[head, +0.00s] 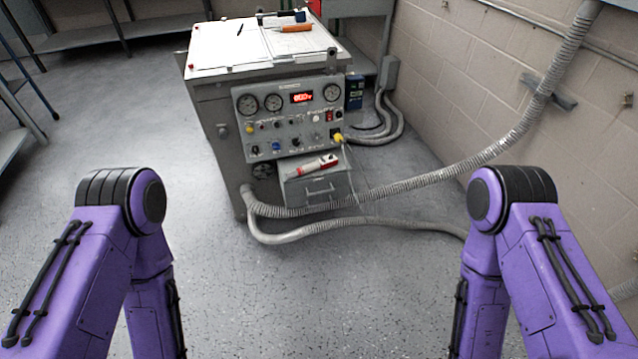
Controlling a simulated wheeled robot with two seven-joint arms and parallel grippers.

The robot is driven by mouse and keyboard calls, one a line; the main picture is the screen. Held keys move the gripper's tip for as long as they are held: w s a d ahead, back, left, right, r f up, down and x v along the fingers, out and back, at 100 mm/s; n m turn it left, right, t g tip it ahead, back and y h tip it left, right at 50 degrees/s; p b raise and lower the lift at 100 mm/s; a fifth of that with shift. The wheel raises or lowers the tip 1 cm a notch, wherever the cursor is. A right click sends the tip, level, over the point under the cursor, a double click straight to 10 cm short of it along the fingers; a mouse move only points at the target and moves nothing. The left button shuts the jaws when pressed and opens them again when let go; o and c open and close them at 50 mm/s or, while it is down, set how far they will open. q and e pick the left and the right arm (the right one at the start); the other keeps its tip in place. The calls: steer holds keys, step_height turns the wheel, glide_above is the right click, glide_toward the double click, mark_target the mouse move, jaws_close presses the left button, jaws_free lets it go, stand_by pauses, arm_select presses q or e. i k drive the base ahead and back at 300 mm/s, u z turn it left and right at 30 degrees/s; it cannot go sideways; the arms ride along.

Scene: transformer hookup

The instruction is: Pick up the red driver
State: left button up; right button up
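A red tool with a pale section (304,167), which looks like the red driver, lies on top of the small grey drawer box (318,189) at the front of the transformer cabinet. It is small in the picture, so its exact shape is hard to tell. Both my purple arms show at the lower left and lower right, well short of the cabinet. Neither gripper is in view.
The grey transformer cabinet (214,104) has a control panel (288,126) with gauges and knobs. An orange-handled tool (296,28) lies on its white top. A ribbed conduit (430,184) crosses the right side toward the wall. The speckled floor (300,290) in front is clear.

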mark_target(316, 165)
steer(key=u, duration=0.6)
steer(key=i, duration=0.55)
steer(key=u, duration=0.65)
steer(key=i, duration=0.95)
steer(key=z, duration=0.8)
steer(key=i, duration=0.6)
steer(key=z, duration=0.6)
